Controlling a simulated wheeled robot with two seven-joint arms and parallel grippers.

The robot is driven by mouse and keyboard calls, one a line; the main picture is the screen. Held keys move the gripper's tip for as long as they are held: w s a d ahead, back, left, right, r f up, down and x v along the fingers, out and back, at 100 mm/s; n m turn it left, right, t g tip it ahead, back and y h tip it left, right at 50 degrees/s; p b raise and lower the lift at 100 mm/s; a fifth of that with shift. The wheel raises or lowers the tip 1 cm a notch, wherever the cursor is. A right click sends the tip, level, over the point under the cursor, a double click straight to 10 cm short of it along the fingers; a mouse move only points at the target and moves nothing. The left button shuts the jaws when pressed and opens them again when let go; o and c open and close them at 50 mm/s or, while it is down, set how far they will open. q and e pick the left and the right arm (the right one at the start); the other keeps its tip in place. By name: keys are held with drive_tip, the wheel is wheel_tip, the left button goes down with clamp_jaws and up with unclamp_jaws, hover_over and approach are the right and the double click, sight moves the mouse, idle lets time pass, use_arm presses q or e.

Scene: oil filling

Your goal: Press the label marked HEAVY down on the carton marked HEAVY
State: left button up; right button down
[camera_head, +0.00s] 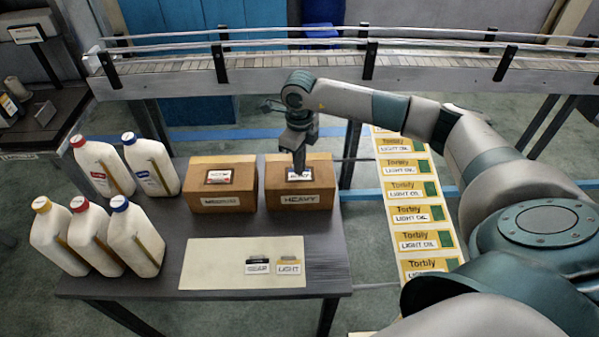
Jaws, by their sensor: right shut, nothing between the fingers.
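The carton marked HEAVY (300,201) stands on the dark table at its back right, with the word on its front face. My left gripper is out of view.
A second carton (218,189) with a red-bordered label stands close on the left. Several white bottles (98,237) fill the table's left side. A cream sheet (215,262) in front holds two small labels, one marked LIGHT (289,267). A conveyor (260,75) runs behind.

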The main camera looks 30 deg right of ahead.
drive_tip(key=shift+f+b, duration=0.55)
drive_tip(key=shift+f, duration=0.15)
idle(0.5)
drive_tip(key=shift+r, duration=0.1)
idle(0.4)
wheel_tip(320, 180, up, 8)
drive_tip(key=p, duration=0.3)
drive_tip(key=shift+p, duration=0.4)
idle(0.5)
idle(0.6)
